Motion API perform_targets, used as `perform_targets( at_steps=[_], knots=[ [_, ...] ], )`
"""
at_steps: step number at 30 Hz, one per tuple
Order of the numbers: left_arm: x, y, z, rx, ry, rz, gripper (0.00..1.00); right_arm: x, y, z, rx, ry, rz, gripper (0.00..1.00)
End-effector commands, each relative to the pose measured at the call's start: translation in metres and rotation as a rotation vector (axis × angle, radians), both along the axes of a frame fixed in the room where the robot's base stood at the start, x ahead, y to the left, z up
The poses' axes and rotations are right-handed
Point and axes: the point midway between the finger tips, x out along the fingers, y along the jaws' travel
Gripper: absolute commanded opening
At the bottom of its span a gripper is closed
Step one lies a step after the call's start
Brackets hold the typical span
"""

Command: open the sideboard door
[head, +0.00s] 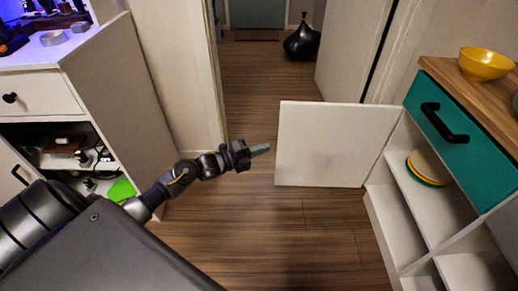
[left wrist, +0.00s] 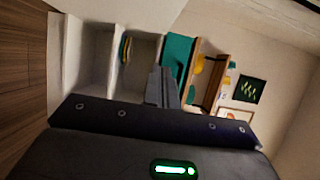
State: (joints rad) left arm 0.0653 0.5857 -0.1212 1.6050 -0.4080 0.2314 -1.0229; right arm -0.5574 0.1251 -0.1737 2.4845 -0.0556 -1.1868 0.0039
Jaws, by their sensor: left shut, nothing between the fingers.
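The sideboard (head: 378,215) stands at the right in the head view, with a teal drawer front (head: 445,115) and a black handle. Its white door (head: 330,145) is swung wide out from the sideboard's far side, so the shelves behind it show. My left gripper (head: 262,149) is shut and empty, just left of the door's free edge in the picture; whether it touches cannot be told. In the left wrist view its shut fingers (left wrist: 163,86) point toward the sideboard, whose open compartments (left wrist: 92,60) and teal drawer (left wrist: 177,55) show. My right gripper is out of view.
Stacked plates (head: 428,166) lie on a sideboard shelf, and a yellow bowl (head: 486,64) stands on its wooden top. A white cabinet (head: 135,85) with cluttered shelves is at the left. A black vase (head: 301,42) stands far back. The wooden floor between is clear.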

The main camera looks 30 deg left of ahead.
Motion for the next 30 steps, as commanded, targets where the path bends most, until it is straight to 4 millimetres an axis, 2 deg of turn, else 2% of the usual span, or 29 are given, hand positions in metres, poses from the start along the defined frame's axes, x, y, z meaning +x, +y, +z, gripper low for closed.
perform_targets(
  at_steps=[8, 11, 14, 17, 21, 27, 30],
  knots=[
    [-0.007, 0.006, -0.001, -0.001, 0.003, 0.001, 0.0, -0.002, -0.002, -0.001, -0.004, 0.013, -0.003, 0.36],
    [-0.014, -0.005, -0.008, -0.032, 0.051, 0.017, 0.0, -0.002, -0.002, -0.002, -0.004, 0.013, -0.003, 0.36],
    [-0.033, -0.03, -0.025, -0.118, 0.184, 0.073, 0.0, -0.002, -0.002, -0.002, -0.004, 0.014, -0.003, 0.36],
    [-0.067, -0.06, -0.044, -0.268, 0.389, 0.184, 0.0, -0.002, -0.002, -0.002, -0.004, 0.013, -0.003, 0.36],
    [-0.13, -0.091, -0.06, -0.534, 0.7, 0.407, 0.0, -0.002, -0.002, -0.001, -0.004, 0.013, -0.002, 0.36],
    [-0.218, -0.107, -0.06, -0.882, 1.045, 0.73, 0.0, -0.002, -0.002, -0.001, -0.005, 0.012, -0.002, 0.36],
    [-0.247, -0.11, -0.056, -0.992, 1.145, 0.841, 0.0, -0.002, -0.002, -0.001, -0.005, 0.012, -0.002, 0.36]
  ],
)
